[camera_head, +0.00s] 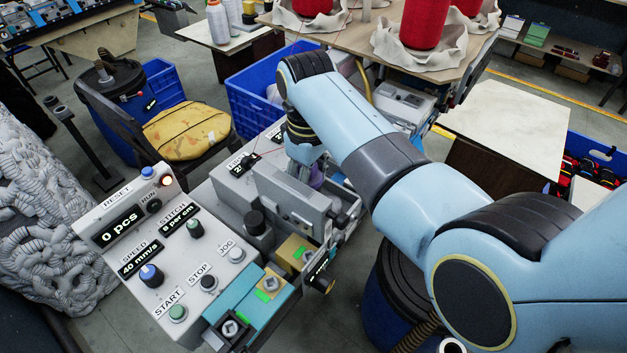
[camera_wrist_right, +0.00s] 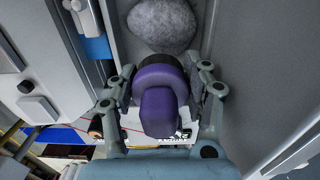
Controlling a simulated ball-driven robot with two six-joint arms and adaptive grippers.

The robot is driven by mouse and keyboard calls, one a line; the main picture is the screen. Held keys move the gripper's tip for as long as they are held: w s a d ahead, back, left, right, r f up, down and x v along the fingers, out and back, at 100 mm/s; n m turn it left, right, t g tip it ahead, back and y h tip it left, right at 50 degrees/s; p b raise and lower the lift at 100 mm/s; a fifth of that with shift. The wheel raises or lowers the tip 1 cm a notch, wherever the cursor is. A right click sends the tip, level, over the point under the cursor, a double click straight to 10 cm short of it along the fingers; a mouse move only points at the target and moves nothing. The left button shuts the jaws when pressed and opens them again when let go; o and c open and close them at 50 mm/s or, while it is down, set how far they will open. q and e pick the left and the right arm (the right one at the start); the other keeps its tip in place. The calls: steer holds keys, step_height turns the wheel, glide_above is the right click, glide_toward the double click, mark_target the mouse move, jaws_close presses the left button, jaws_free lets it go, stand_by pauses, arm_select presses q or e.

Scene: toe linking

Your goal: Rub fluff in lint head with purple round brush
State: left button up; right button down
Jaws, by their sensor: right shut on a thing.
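In the right wrist view my right gripper (camera_wrist_right: 162,95) is shut on the purple round brush (camera_wrist_right: 158,108), with one finger on each side of its handle. A grey clump of fluff (camera_wrist_right: 162,24) lies just beyond the brush, inside a grey metal trough that looks like the lint head. The brush's dark far rim is close to the fluff; I cannot tell whether they touch. In the head view a bit of the purple brush (camera_head: 317,177) shows below my right wrist, in the grey machine (camera_head: 290,195). The fluff is hidden there. My left gripper is not in view.
Grey walls stand close on both sides of my right gripper. The control panel (camera_head: 150,235) with knobs and buttons is at the front left. A chair with a yellow cushion (camera_head: 187,128) and a blue crate (camera_head: 262,85) stand behind the machine. Red yarn cones (camera_head: 410,22) stand at the back.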

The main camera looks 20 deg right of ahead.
steer(key=shift+s+d, duration=0.1)
steer(key=shift+s, duration=1.2)
steer(key=shift+s+d+r, duration=0.1)
steer(key=shift+s+d, duration=0.45)
steer(key=shift+s, duration=0.2)
steer(key=shift+s+d+r, duration=0.1)
steer(key=shift+s+d, duration=0.4)
steer(key=shift+s, duration=0.3)
steer(key=shift+s+d+r, duration=0.1)
steer(key=shift+s+d, duration=0.45)
steer(key=shift+s, duration=0.2)
step_height(320, 180, up, 6)
step_height(320, 180, up, 3)
steer(key=shift+f, duration=0.15)
